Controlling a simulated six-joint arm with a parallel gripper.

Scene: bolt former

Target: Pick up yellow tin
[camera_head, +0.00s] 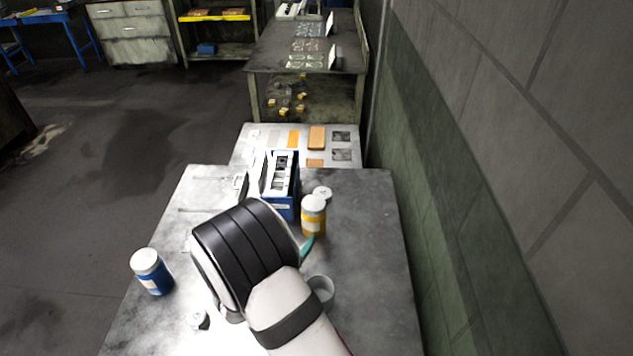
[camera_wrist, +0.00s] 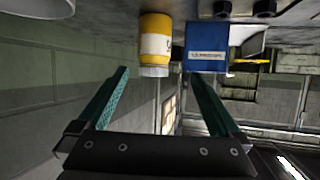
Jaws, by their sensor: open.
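The yellow tin (camera_head: 313,222) has a white lid and a pale label. It stands upright on the grey metal table (camera_head: 368,250), just right of a blue box-like device (camera_head: 283,205). In the wrist view, which is upside down, the yellow tin (camera_wrist: 155,27) shows ahead, between the lines of my two teal fingers. My gripper (camera_wrist: 157,76) is open and empty, with no visible contact with the tin. In the head view one teal fingertip (camera_head: 308,245) shows just in front of the tin; my arm hides the rest.
A blue tin (camera_head: 152,272) with a white lid stands at the table's left edge. A grey cup (camera_head: 321,288) stands right of my arm. A white round item (camera_head: 322,193) is behind the yellow tin. A wall (camera_head: 470,150) runs along the right.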

